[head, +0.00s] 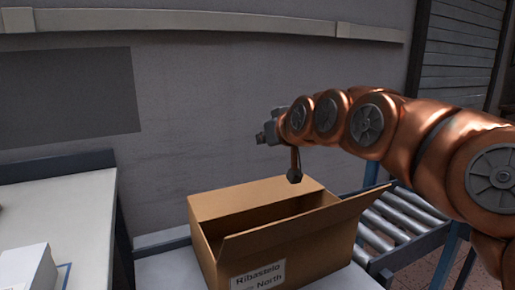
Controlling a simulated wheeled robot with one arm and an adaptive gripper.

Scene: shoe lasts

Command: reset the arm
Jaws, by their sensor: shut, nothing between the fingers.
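My copper-coloured arm reaches in from the right in the head view. My gripper (294,176) hangs down from the wrist, small and seen edge-on, with its dark tip lowest. It is shut and nothing shows in it. It is over the open cardboard box (305,245), apart from it as far as I can tell.
The box has raised flaps and a white label (258,276) reading "Ribastelo North"; its floor is hidden. A roller conveyor (385,228) lies to the right. A white-topped table (85,215) with a white box (28,270) is at left. A grey wall stands behind.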

